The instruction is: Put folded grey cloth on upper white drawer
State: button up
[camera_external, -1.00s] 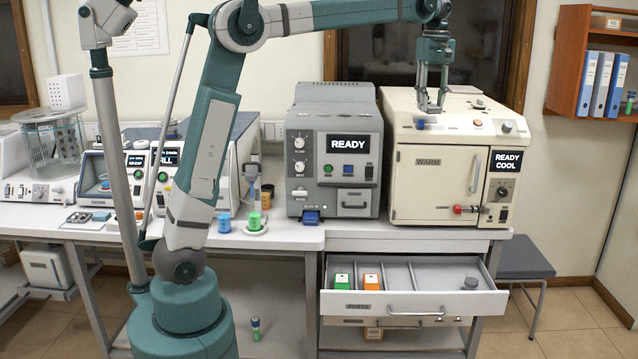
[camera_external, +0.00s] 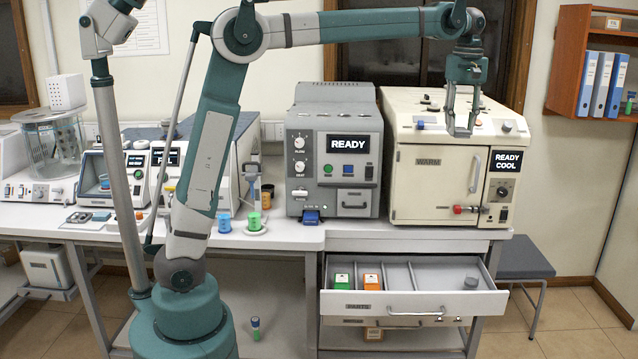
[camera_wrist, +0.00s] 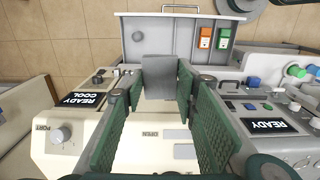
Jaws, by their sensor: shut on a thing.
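My gripper (camera_external: 462,130) hangs fingers-down in front of the upper face of the cream oven, high above the drawer. In the wrist view my gripper (camera_wrist: 160,90) is shut on the folded grey cloth (camera_wrist: 160,76), a flat grey piece between the green-padded fingers. I cannot make out the cloth clearly in the external view. The upper white drawer (camera_external: 400,304), labelled PARTS, is pulled open below the bench. It also shows at the top of the wrist view (camera_wrist: 160,22). Its compartments hold a green box (camera_external: 342,281), an orange box (camera_external: 372,281) and a small grey round piece (camera_external: 470,283).
The cream oven (camera_external: 440,180) stands on the bench behind the drawer, with its door handle and red-tipped latch at the front. A grey READY machine (camera_external: 335,160) stands left of it. The drawer's middle compartments look empty. A dark stool (camera_external: 520,262) stands at right.

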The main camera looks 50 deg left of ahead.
send_over(439, 283)
jog(key=s+d, duration=0.2)
jog(key=s, duration=0.2)
notch_tip(439, 283, down, 47)
jog(key=shift+s, duration=0.15)
jog(key=shift+f+b, duration=0.65)
jog(key=shift+f, duration=2.45)
jog(key=shift+f+b, duration=0.45)
jog(key=shift+f, duration=1.45)
jog(key=shift+f, duration=0.15)
jog(key=o, duration=0.7)
